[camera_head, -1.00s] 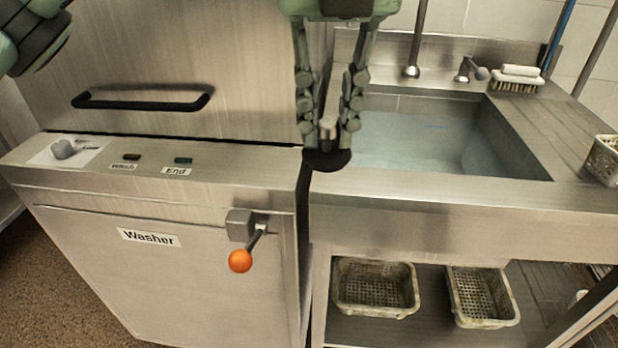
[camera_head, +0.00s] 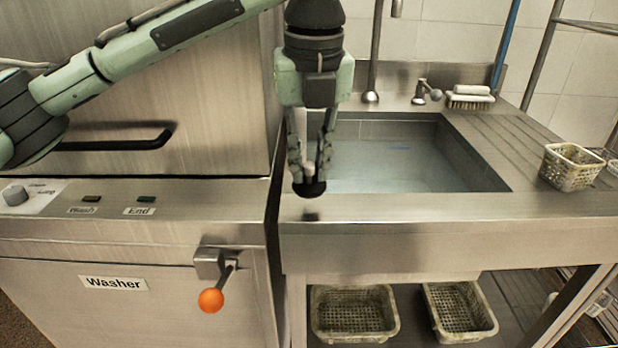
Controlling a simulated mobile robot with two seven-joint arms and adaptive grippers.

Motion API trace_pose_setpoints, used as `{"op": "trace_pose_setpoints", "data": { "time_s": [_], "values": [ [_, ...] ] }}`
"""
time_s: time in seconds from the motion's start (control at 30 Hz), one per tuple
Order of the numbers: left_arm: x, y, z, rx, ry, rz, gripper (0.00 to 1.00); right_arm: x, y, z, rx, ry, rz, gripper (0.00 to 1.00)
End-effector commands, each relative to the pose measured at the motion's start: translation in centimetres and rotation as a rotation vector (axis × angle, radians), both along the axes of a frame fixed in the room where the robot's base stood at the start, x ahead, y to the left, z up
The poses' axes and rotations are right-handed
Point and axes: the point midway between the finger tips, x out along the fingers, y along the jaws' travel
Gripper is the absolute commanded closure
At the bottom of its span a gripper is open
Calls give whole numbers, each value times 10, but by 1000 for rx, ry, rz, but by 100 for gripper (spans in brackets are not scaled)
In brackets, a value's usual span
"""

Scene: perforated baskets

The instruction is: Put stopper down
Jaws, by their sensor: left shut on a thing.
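The stopper (camera_head: 309,188) is a dark disc with a short metal knob on top. My left gripper (camera_head: 310,172) is shut on its knob and holds it over the left front rim of the sink. A small dark spot, perhaps its shadow, shows on the rim just below it, so it looks slightly above the steel. The sink (camera_head: 395,160) is filled with bluish water, right of the gripper. My right gripper is not in view.
The washer (camera_head: 120,250) stands at the left, with an orange-knobbed lever (camera_head: 211,299). A brush (camera_head: 469,98) lies behind the sink. A perforated basket (camera_head: 571,167) sits on the right drainboard. Two baskets (camera_head: 353,313) (camera_head: 459,311) stand on the shelf below. The front rim is clear.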

Motion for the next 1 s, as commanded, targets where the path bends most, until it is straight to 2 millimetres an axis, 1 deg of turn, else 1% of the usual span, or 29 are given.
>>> {"op": "trace_pose_setpoints", "data": {
  "time_s": [0.03,0.1,0.2,0.33,0.57,0.6,0.73,1.0],
  "values": [
    [-1,1,-9,2,2,0,100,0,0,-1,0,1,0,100],
    [-1,1,-20,1,3,0,100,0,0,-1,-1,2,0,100],
    [-1,1,-29,1,2,0,100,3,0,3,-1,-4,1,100],
    [-1,0,-29,0,1,0,100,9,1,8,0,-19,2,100],
    [-1,0,-31,0,2,0,100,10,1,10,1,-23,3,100],
    [-1,0,-32,0,1,0,78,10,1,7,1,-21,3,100],
    [-1,1,-31,0,1,0,62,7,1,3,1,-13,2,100],
    [-1,1,-31,0,1,0,62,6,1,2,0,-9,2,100]
  ]
}}
